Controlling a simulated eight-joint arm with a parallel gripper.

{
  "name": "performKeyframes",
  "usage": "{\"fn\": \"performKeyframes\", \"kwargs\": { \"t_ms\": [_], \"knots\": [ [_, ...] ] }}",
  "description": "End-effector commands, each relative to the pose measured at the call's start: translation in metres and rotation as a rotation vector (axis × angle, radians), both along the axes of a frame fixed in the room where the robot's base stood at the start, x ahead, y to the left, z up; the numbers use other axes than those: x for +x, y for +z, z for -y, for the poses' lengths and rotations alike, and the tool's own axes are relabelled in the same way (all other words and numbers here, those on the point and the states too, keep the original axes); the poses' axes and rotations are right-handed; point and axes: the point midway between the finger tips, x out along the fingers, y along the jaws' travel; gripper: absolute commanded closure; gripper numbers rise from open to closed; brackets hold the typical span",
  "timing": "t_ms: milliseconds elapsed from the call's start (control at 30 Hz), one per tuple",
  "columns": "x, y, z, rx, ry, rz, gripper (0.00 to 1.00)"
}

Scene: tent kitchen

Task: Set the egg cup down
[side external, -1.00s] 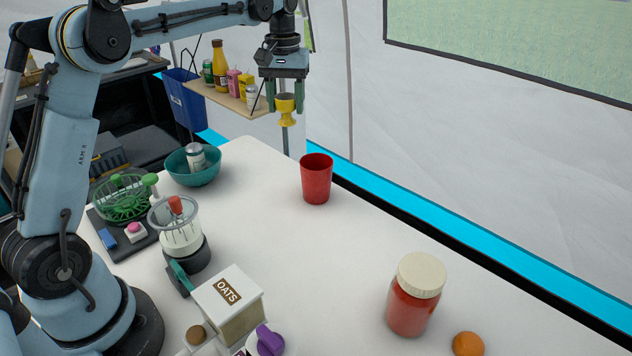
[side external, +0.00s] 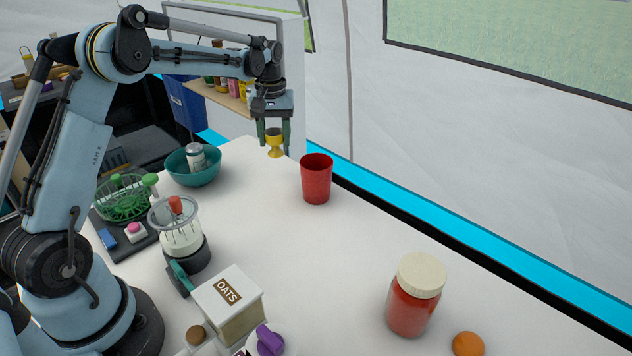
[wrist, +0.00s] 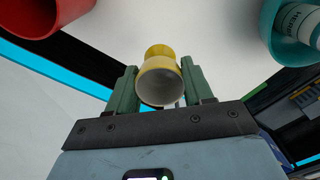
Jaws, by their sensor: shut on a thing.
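The yellow egg cup (side external: 275,144) is upright between the two green fingers of my gripper (side external: 274,134), which is shut on it. In the side external view it shows near the far end of the white table (side external: 250,235), behind and left of the red cup. I cannot tell whether its foot touches the table. In the wrist view the egg cup (wrist: 159,80) shows its pale hollow bowl and yellow foot between the fingers of my gripper (wrist: 160,85).
The red cup (side external: 316,180) stands to the right, and a teal bowl (side external: 190,175) with a can (side external: 196,157) in it stands to the left. A jar (side external: 415,295), an orange (side external: 467,345) and an oats box (side external: 228,303) are nearer. The table's middle is clear.

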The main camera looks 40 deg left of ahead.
Motion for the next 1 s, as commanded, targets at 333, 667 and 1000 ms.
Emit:
{"fn": "performKeyframes", "kwargs": {
  "t_ms": [333,667,1000],
  "knots": [
    [0.000,-0.039,0.000,0.000,0.000,0.000,0.80],
    [0.000,-0.054,0.000,0.000,0.000,0.000,0.80],
    [0.000,-0.056,0.000,0.000,0.000,0.000,0.32]
  ]
}}
